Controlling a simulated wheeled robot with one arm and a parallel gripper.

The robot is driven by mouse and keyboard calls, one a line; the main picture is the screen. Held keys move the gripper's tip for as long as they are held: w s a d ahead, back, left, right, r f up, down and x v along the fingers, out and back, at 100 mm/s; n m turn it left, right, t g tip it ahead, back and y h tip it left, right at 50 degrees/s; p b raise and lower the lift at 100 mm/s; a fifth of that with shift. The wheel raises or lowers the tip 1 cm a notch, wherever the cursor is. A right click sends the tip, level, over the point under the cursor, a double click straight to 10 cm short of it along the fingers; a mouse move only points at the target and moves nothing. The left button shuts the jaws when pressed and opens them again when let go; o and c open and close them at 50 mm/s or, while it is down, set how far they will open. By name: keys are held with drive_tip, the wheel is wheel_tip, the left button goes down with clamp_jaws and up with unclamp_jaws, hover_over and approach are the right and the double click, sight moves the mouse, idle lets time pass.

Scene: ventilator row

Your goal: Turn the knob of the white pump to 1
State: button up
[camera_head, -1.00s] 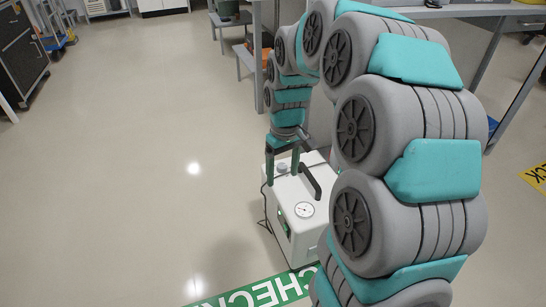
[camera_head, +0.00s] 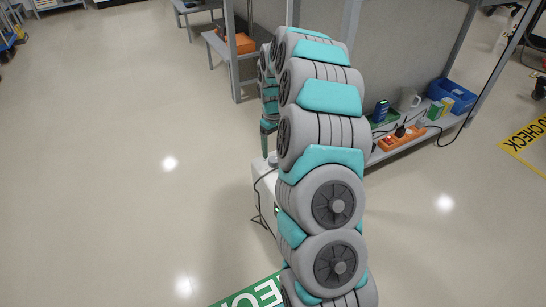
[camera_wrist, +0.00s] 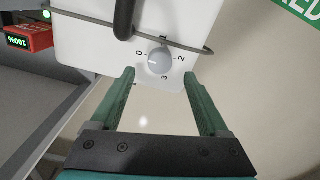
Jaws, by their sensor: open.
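The white pump (camera_head: 259,178) stands on the floor, mostly hidden behind my arm in the head view. In the wrist view its white top (camera_wrist: 85,50) carries a round grey knob (camera_wrist: 160,60) with marks 0, 1, 2 and 3 around it. The 0 is left, 1 at the top, 2 right and 3 at the bottom. I cannot tell surely which mark the knob points at. My gripper (camera_wrist: 159,77) is open, its green fingertips apart on either side, just short of the knob. In the head view one finger (camera_head: 265,140) shows above the pump.
A black handle (camera_wrist: 124,18) and a dark cable lie close to the knob. A red display box (camera_wrist: 28,37) sits left in the wrist view. A low shelf with an orange power strip (camera_head: 402,139) and a blue bin (camera_head: 452,96) stands right. The floor at left is clear.

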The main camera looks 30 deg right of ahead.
sight(274, 159)
wheel_tip(274, 159, down, 5)
drive_tip(key=shift+f, duration=0.1)
drive_tip(key=shift+c, duration=0.4)
clamp_jaws()
idle(0.4)
